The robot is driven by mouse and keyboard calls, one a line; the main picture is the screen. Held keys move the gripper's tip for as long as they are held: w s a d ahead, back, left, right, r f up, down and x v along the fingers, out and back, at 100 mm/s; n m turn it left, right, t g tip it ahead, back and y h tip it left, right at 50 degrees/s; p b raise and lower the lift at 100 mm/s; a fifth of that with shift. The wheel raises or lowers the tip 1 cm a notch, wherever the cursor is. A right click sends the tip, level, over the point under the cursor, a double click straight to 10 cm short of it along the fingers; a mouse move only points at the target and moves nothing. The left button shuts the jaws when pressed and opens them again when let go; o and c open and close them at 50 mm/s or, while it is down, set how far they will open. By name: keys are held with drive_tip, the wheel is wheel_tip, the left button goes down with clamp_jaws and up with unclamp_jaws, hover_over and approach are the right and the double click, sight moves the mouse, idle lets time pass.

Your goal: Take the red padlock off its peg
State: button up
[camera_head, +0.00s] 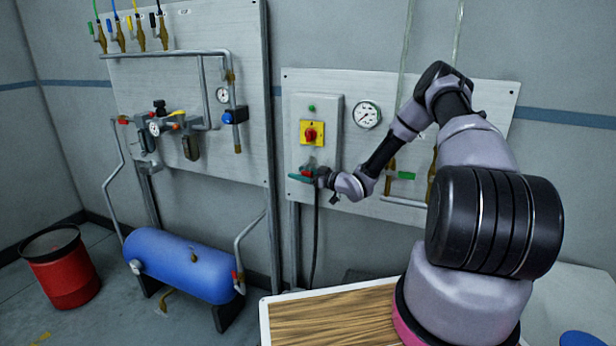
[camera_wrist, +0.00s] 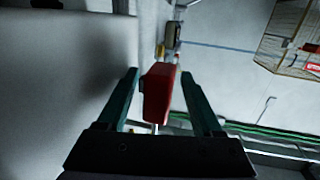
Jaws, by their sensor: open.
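The red padlock (camera_wrist: 158,93) shows in the wrist view between the two teal fingers of my gripper (camera_wrist: 159,75). The fingers are open, with a narrow gap on each side of the padlock. A thin pale metal piece, perhaps its shackle, shows at its lower end. In the head view my gripper (camera_head: 303,175) is at the lower part of the grey switch box, and a small red part of the padlock (camera_head: 309,168) shows there. I cannot make out the peg in either view.
The grey box (camera_head: 331,112) carries a yellow plate with a red rotary switch (camera_head: 311,133) just above my gripper. A black cable (camera_head: 316,235) hangs below it. A gauge (camera_head: 367,115) and pipes sit to the right. A wooden board (camera_head: 330,320) lies in front.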

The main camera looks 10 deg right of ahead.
drive_tip(key=shift+w+a, duration=0.1)
clamp_jaws()
drive_tip(key=shift+r, duration=0.25)
drive_tip(key=shift+r, duration=0.35)
drive_tip(key=shift+a, duration=0.1)
idle(0.4)
drive_tip(key=s+a, duration=0.4)
drive_tip(key=s, duration=0.2)
drive_tip(key=shift+s+a, duration=0.15)
drive_tip(key=shift+s, duration=0.2)
idle(1.0)
